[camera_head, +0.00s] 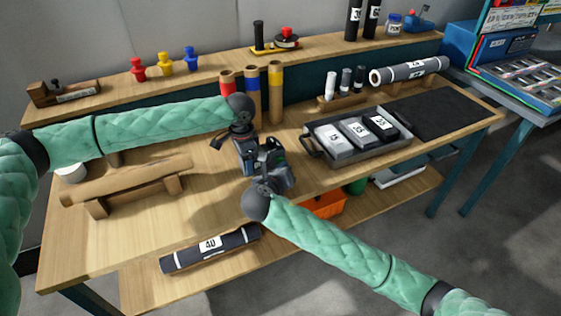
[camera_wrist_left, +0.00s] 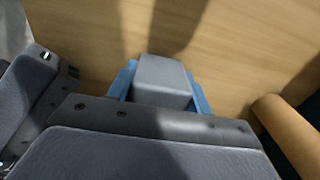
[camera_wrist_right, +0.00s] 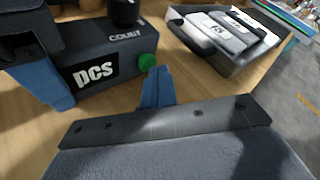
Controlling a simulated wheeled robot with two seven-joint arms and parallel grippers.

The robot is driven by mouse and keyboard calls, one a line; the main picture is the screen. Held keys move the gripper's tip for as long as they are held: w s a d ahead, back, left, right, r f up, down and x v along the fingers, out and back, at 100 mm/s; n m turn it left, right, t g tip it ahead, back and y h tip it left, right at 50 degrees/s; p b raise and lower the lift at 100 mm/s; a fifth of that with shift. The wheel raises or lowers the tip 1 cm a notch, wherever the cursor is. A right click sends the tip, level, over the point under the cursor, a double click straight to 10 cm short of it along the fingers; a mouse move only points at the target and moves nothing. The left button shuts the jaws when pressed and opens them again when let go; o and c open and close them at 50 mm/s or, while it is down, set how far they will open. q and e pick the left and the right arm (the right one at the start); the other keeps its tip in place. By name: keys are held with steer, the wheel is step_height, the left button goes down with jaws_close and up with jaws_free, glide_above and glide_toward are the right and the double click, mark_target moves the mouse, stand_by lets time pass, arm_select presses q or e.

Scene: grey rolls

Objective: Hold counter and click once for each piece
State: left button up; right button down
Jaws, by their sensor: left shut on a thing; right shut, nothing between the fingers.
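The counter (camera_wrist_right: 115,58) is a dark box marked DCS and COUNT, with a green button (camera_wrist_right: 148,62) on its end. My left gripper (camera_head: 250,152) is shut on it above the middle of the bench. In the left wrist view, the blue fingers grip a grey block-shaped part (camera_wrist_left: 163,80). My right gripper (camera_head: 274,172) is shut and empty beside the counter. In the right wrist view its blue fingertips (camera_wrist_right: 159,80) are close to the green button; I cannot tell whether they touch it. In the head view the grippers largely hide the counter.
A metal tray (camera_head: 313,147) at the right holds pieces labelled 15, 25 and 35. A dark mat (camera_head: 440,112) lies beyond it. Upright tubes (camera_head: 276,95) stand behind my grippers. A wooden stand (camera_head: 125,183) is at left. A roll marked 40 (camera_head: 210,248) lies on the lower shelf.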

steer(key=shift+s+d, duration=0.3)
steer(key=shift+s, duration=0.2)
steer(key=shift+s+d, duration=0.4)
steer(key=shift+s, duration=0.35)
steer(key=shift+s+d, duration=0.35)
steer(key=shift+s, duration=0.35)
steer(key=shift+s+d, duration=0.4)
steer(key=shift+s, duration=0.35)
stand_by(1.1)
steer(key=s+d, duration=0.2)
steer(key=s, duration=0.1)
steer(key=shift+s, duration=0.1)
steer(key=shift+a, duration=0.15)
steer(key=shift+w+a, duration=0.7)
steer(key=shift+w, duration=0.6)
steer(key=shift+w+a, duration=0.65)
steer(key=shift+w, duration=0.6)
steer(key=shift+w+a, duration=0.7)
steer(key=shift+w, duration=0.6)
steer(key=shift+w, duration=0.1)
